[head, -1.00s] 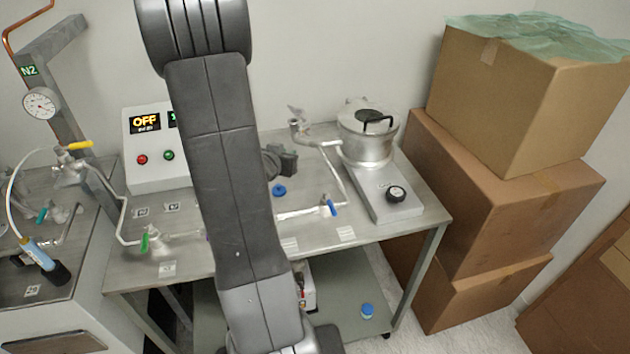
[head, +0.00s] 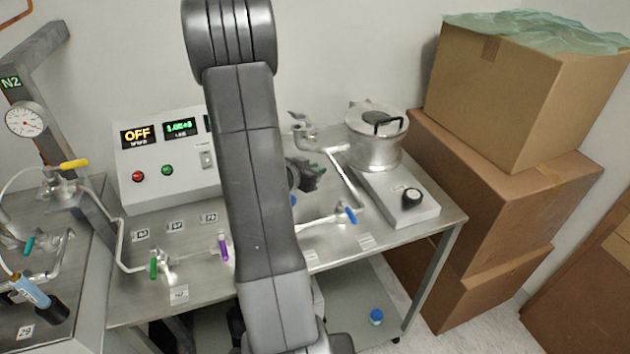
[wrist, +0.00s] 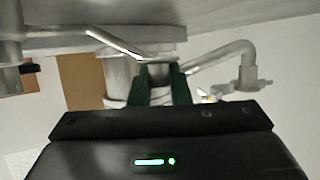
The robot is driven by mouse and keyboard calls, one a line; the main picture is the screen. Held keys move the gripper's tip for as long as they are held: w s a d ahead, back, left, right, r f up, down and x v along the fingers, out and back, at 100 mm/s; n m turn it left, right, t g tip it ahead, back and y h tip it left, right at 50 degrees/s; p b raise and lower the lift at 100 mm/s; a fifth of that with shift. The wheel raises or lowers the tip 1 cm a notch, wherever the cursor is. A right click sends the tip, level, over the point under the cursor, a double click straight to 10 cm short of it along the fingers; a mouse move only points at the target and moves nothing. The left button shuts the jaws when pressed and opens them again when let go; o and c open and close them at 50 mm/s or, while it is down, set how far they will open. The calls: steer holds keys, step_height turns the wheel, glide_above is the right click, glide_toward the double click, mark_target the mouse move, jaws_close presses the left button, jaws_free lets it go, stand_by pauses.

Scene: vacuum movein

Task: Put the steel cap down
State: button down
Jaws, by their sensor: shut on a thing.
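My gripper (head: 318,172) is at the far end of my arm, above the steel table (head: 405,236), left of the steel pot (head: 377,140). In the wrist view its two dark green fingers (wrist: 163,84) are shut on a small grey metal piece, the steel cap (wrist: 157,72). The cap sits between the fingertips, and its lower part is hidden by them. In the head view I cannot make out the cap against the gripper and pipes. I cannot tell whether the cap touches anything below it.
Steel piping with a blue-handled valve (head: 351,215) and a purple-handled valve (head: 223,247) runs along the table. A control box (head: 150,190) reading OFF stands at the back left. Stacked cardboard boxes (head: 500,110) stand at the right.

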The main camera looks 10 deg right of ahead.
step_height(320, 180, down, 3)
steer(key=shift+f, duration=0.2)
